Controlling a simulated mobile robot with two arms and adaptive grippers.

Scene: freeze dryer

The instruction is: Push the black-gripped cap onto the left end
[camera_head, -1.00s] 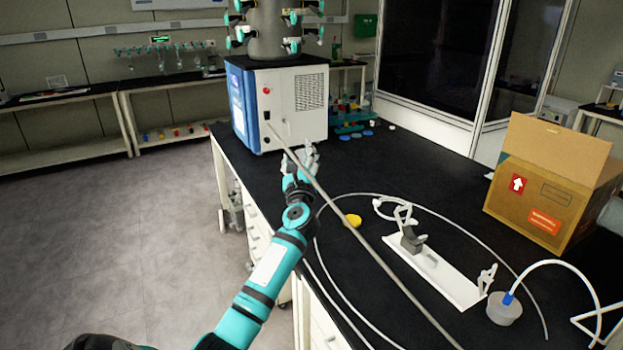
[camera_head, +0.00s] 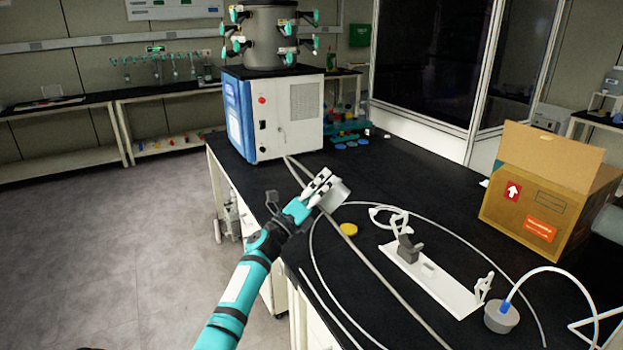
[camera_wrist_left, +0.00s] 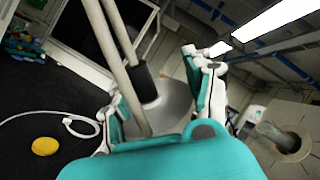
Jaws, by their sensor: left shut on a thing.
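My left gripper (camera_head: 322,188) is shut on a grey cap (camera_head: 340,196) and holds it above the black bench, in front of the freeze dryer. In the left wrist view the cap (camera_wrist_left: 172,103) is a wide grey cone with a black grip (camera_wrist_left: 144,83), and pale tubing crosses it between the fingers (camera_wrist_left: 165,95). A white stand (camera_head: 435,283) with a grey block (camera_head: 408,248) and clear clamps lies to the right of my gripper, apart from the cap. Which part is the left end, I cannot tell. My right gripper is not in view.
A blue-tipped grey cap (camera_head: 502,318) with a white tube sits right of the stand. A yellow disc (camera_head: 349,230) and looping tubing (camera_head: 453,224) lie on the bench. The freeze dryer (camera_head: 290,120) stands behind, an open cardboard box (camera_head: 540,212) at the right.

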